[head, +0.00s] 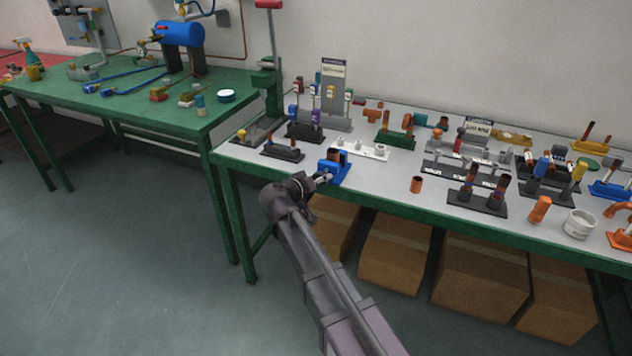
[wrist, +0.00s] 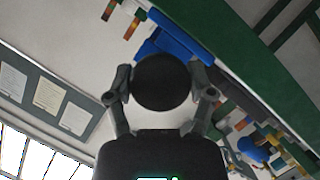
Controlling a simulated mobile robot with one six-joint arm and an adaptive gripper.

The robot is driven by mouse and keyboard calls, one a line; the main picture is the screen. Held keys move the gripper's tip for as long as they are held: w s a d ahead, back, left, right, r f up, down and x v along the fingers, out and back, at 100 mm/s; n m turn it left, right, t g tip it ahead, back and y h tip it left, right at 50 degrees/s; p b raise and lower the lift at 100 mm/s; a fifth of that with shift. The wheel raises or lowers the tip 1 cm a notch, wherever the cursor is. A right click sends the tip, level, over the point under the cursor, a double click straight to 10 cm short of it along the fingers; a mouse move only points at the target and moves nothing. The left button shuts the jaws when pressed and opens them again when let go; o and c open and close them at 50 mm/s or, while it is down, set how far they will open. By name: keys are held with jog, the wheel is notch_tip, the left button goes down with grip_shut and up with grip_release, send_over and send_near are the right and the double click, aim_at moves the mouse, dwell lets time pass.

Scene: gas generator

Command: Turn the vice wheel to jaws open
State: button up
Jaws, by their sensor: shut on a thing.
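The blue vice (head: 336,167) stands at the front edge of the grey-topped table. It also shows as a blue block (wrist: 175,42) behind the wheel in the wrist view. The round black vice wheel (wrist: 161,80) fills the middle of the wrist view. My gripper (wrist: 162,92) has one finger on each side of the wheel and is shut on it. In the head view my gripper (head: 322,179) reaches the front of the vice, and the wheel is hard to make out there. The vice jaws are too small and partly hidden to tell their gap.
The grey table (head: 375,184) holds several fittings and racks, with a black rack (head: 283,152) left of the vice and a copper fitting (head: 416,185) to its right. Cardboard boxes (head: 395,250) stand below. A green workbench (head: 130,108) is at left. Floor at lower left is clear.

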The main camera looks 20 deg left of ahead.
jog(key=shift+n+h, duration=0.3)
jog(key=shift+s, duration=0.1)
jog(key=o, duration=1.1)
